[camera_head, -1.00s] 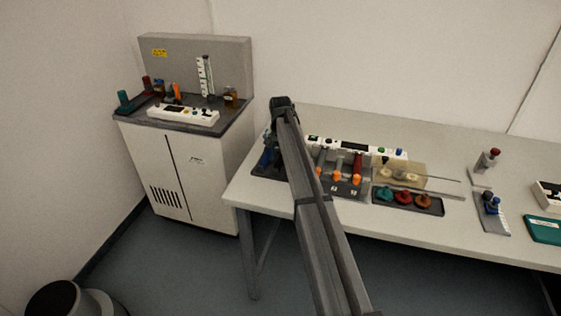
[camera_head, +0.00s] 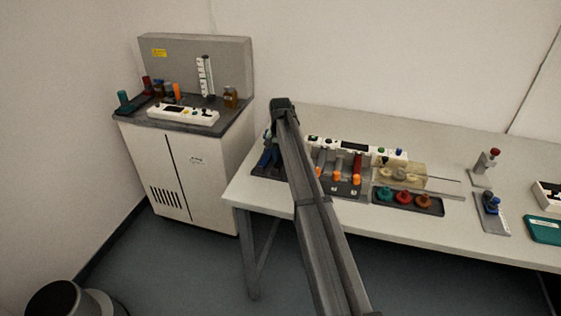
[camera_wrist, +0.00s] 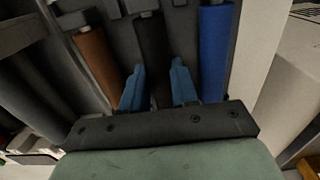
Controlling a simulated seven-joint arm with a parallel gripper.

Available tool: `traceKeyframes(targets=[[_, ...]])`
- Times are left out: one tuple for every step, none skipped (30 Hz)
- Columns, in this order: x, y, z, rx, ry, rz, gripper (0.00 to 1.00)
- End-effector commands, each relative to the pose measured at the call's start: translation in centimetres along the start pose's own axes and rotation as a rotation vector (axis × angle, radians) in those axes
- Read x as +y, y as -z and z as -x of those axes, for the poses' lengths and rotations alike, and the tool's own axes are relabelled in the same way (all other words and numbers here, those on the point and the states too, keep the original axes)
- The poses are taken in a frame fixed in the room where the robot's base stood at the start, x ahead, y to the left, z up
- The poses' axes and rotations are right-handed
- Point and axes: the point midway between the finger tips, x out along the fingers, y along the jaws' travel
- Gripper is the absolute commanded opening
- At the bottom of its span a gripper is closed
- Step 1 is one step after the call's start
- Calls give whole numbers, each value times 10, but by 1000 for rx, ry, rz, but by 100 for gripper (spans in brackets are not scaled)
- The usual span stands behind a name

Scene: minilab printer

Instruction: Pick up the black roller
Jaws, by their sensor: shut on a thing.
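The black roller (camera_wrist: 152,48) stands in a dark holder in the wrist view, between a brown roller and a blue roller. My gripper (camera_wrist: 158,82) has its two blue fingers on either side of the black roller and is shut on it. The lower part of the roller is hidden behind the gripper body. In the head view my arm covers the gripper and the black roller; only a blue part shows at the left end of the table.
The brown roller (camera_wrist: 97,65) is close on the left and the blue roller (camera_wrist: 214,50) close on the right. The dark holder (camera_wrist: 188,25) surrounds them. On the table (camera_head: 460,140), a tray of colored knobs (camera_head: 437,206) lies right of my arm.

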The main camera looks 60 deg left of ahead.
Motion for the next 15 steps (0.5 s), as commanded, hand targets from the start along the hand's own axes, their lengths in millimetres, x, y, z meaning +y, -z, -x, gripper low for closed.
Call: traceKeyframes(targets=[[0, 0, 0, 0, 0, 0, 0], [0, 0, 0, 0, 0, 0, 0], [0, 0, 0, 0, 0, 0, 0], [0, 0, 0, 0, 0, 0, 0], [0, 0, 0, 0, 0, 0, 0], [0, 0, 1, 0, 0, 0, 0], [0, 0, 2, 0, 0, 0, 0], [0, 0, 3, 0, 0, 0, 0], [0, 0, 5, 0, 0, 0, 0], [0, 0, 7, 0, 0, 0, 0], [0, 0, 9, 0, 0, 0, 0], [0, 0, 13, 0, 0, 0, 0], [0, 0, 16, 1, 0, 0, 0], [0, 0, 20, 1, 0, 0, 0], [0, 0, 25, 1, 1, 0, 0]])
